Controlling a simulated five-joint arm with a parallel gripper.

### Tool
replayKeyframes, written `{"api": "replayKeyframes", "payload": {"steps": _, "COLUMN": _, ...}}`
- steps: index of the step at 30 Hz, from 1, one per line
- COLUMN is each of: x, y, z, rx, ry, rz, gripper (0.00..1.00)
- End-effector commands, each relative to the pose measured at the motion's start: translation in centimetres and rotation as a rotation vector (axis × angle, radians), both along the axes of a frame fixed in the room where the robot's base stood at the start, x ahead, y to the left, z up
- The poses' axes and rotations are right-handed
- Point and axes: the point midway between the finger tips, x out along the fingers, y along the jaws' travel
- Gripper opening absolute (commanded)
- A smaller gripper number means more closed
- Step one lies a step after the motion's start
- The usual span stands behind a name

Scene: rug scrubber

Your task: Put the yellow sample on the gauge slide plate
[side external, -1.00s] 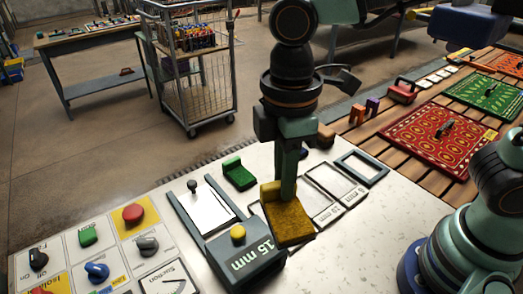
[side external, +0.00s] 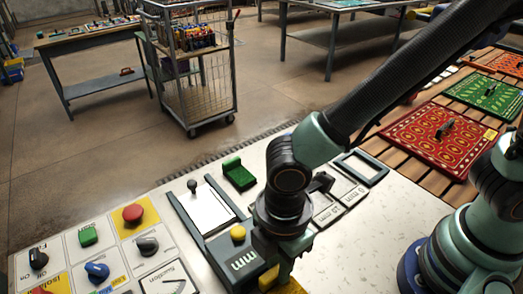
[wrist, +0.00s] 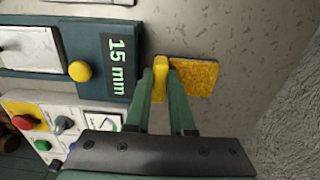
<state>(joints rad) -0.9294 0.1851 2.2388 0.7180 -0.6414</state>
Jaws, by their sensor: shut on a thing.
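The yellow sample has a shaggy yellow pad (wrist: 200,77) and an upright yellow grip (wrist: 161,66). My gripper (wrist: 161,76) is shut on that grip in the wrist view. In the side view only yellow parts of the sample (side external: 291,287) show at the bottom, below my wrist, which hides the fingers. The gauge (wrist: 90,55), with a 15 mm display and a yellow button, is left of the sample and apart from it in the wrist view. The gauge slide plate (side external: 207,210) is white and bare; part of it shows in the wrist view (wrist: 30,47). I cannot tell the sample's height above the bench.
A green sample (side external: 239,173) stands behind the slide plate. A control panel (side external: 118,262) with knobs and buttons is left of the gauge. The pale bench (side external: 400,210) is clear at right.

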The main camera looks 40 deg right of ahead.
Motion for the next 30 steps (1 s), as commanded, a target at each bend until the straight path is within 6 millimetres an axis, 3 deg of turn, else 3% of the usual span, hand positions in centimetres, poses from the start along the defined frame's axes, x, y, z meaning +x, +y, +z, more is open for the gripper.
{"api": "replayKeyframes", "payload": {"steps": 3, "x": -0.1, "y": -0.1, "z": -1.8, "rx": -0.003, "ry": 0.002, "rz": -0.001, "gripper": 0.00}}
{"api": "replayKeyframes", "payload": {"steps": 8, "x": 0.0, "y": 0.0, "z": -2.7, "rx": -0.001, "ry": 0.000, "rz": -0.001, "gripper": 0.00}}
{"api": "replayKeyframes", "payload": {"steps": 16, "x": 0.0, "y": -0.1, "z": -5.8, "rx": -0.003, "ry": 0.002, "rz": -0.001, "gripper": 0.00}}
{"api": "replayKeyframes", "payload": {"steps": 30, "x": 0.0, "y": 0.0, "z": -6.6, "rx": 0.000, "ry": 0.000, "rz": -0.001, "gripper": 0.00}}
